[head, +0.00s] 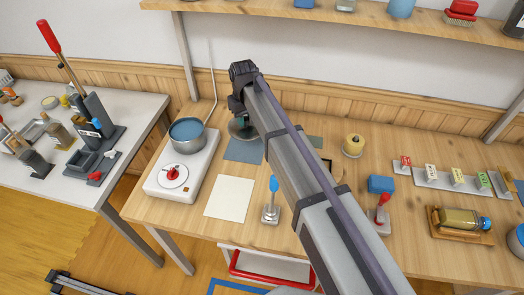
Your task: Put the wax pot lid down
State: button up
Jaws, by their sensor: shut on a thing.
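The wax pot (187,133) is a round metal pot with blue contents, standing open on a white hotplate (158,184) with a red knob. The wax pot lid (240,129) is a grey metal disc just right of the pot, over or near the far part of a flat blue-grey mat (240,153). My gripper (236,109) is at the lid and shut on it. My own arm hides part of the gripper and the lid's right side. I cannot tell whether the lid touches the mat.
A pale sheet (229,198) and a blue-handled stamp (271,206) are in front of the mat. A shelf (270,12) runs above.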

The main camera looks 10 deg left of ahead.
jog(key=f+b, duration=0.6)
jog(key=shift+a+f+b, duration=0.3)
jog(key=shift+a+f, duration=0.05)
jog(key=shift+f, duration=0.05)
jog(key=shift+r, duration=0.15)
notch_tip(320, 180, down, 4)
jog(key=b, duration=0.3)
jog(key=shift+b, duration=0.3)
jog(key=shift+r, duration=0.3)
jog(key=shift+f, duration=0.2)
jog(key=o, duration=0.9)
jog(key=shift+r, duration=0.1)
